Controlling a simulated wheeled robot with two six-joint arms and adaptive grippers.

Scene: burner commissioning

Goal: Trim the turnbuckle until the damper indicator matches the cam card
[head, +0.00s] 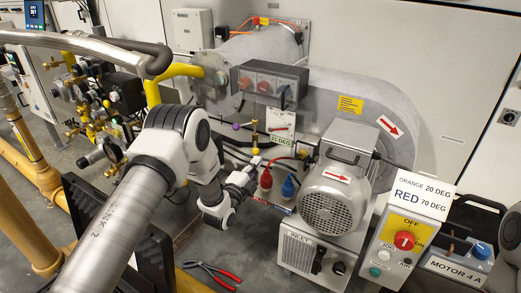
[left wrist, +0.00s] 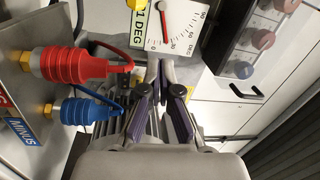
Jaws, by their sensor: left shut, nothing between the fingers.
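The damper indicator (head: 282,122) is a white dial with a red pointer and a green plate reading 21 DEG. In the left wrist view, the dial (left wrist: 185,22) has its pointer between 0 and 30. The cam card (head: 422,193) reads ORANGE 20 DEG and RED 70 DEG. My left gripper (head: 245,179) is below and left of the dial, beside the red plug. Its fingertips (left wrist: 165,70) are together and empty, just below the dial in the wrist view. I cannot clearly identify the turnbuckle. My right gripper does not show.
A red plug (left wrist: 72,65) and a blue plug (left wrist: 90,111) stick out close to my left gripper. The motor (head: 331,200) stands to its right. A control box (head: 403,240) with a red knob is farther right. Red-handled pliers (head: 222,275) lie on the floor.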

